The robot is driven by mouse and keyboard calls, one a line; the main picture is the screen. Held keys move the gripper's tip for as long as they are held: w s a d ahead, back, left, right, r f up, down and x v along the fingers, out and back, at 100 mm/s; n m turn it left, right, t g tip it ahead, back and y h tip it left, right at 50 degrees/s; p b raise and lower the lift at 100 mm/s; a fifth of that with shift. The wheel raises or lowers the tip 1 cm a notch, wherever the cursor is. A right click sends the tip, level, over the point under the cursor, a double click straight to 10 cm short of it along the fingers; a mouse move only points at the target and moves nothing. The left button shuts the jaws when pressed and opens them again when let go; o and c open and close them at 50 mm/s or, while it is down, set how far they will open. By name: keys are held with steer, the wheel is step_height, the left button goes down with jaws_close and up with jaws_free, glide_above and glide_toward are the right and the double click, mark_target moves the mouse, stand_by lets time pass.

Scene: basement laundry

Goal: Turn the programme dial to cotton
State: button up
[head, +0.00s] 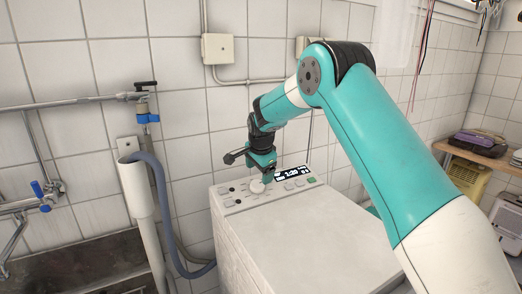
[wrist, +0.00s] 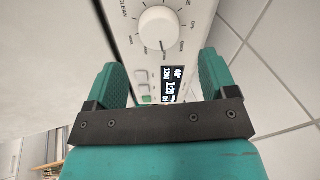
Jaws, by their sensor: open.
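The white, round programme dial (wrist: 160,27) is on the washing machine's control panel (head: 240,197), with a ring of printed labels around it. One label at the upper left reads "CLEAN"; I cannot make out which is cotton. A dark pointer mark seems to show at the dial's lower edge in the wrist view. My gripper (wrist: 160,62) is open and empty, with its two green fingers apart; the dial appears between and beyond their tips. In the head view my gripper (head: 265,177) is right over the dial (head: 257,186), and I cannot tell whether they touch.
A lit display (head: 291,173) and buttons lie right of the dial. The washing machine (head: 300,225) has a clear top. A grey hose (head: 165,205) and a tap (head: 147,105) are on the left. A shelf (head: 470,154) with a purple case is far right.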

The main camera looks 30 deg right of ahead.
steer(key=v, duration=1.1)
steer(key=shift+r+b, duration=0.2)
steer(key=shift+b, duration=0.25)
steer(key=shift+s+a, duration=0.1)
steer(key=shift+s, duration=0.05)
steer(key=s+a+r+n+g+y, duration=0.1)
steer(key=s+a+n+y, duration=0.1)
steer(key=s+a+n, duration=0.6)
steer(key=s+a+r+n+y, duration=0.15)
steer(key=s+a+n, duration=0.4)
steer(key=s, duration=0.55)
steer(key=s+a+f+n+g+y, duration=0.1)
steer(key=s+a+n, duration=0.2)
steer(key=s, duration=0.7)
steer(key=s+a+f+n+g+y, duration=0.1)
steer(key=s+a+n, duration=0.2)
steer(key=s+n, duration=0.4)
steer(key=s, duration=0.3)
steer(key=shift+a+f+p, duration=0.2)
steer(key=shift+p, duration=0.2)
